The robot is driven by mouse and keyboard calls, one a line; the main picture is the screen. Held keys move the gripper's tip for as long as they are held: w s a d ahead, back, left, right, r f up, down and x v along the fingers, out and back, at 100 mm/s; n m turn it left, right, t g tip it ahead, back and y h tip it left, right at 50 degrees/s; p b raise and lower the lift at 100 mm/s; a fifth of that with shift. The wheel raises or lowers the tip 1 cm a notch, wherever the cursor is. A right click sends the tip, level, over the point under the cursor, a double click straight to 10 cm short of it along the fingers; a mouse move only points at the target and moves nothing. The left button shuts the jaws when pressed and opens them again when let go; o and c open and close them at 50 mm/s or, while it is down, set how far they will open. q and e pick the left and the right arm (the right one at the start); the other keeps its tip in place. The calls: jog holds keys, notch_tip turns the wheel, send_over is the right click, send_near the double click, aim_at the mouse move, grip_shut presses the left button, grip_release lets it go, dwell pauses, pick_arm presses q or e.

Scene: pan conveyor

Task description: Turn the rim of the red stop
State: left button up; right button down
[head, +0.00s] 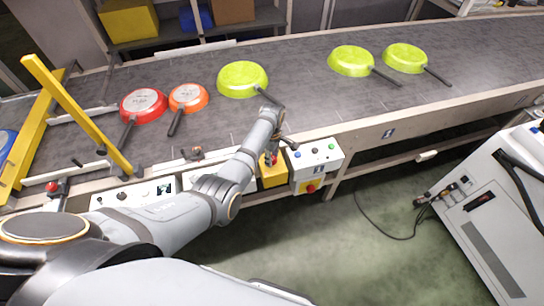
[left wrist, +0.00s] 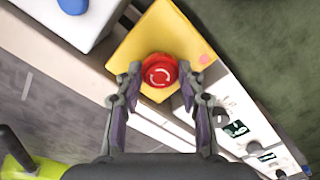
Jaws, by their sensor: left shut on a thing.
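The red stop (left wrist: 158,71) is a round red button with white curved arrow marks, on top of a yellow box (left wrist: 188,42) in the left wrist view. My left gripper (left wrist: 160,76) has one fingertip on each side of the red stop's rim and is shut on it. In the head view my left gripper (head: 269,158) is over the yellow box (head: 273,176) at the conveyor's near edge, and the red stop is mostly hidden there. My right gripper is not in view.
A white button box (head: 327,156) stands right beside the yellow box. Several pans lie on the conveyor (head: 300,75), including a green pan (head: 242,78) beyond my gripper and a red pan (head: 143,105) at left. A grey cabinet (head: 480,225) stands at right, with open floor before it.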

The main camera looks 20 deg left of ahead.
pick_arm(q)
jog(key=shift+r+m+p, duration=0.1)
jog(key=shift+m+p, duration=0.6)
jog(key=shift+m, duration=0.5)
jog(key=shift+m+p, duration=0.4)
jog(key=shift+m, duration=0.4)
jog(key=m+p, duration=0.1)
jog(key=m, duration=0.2)
jog(key=shift+m, duration=1.4)
jog(key=o, duration=1.2)
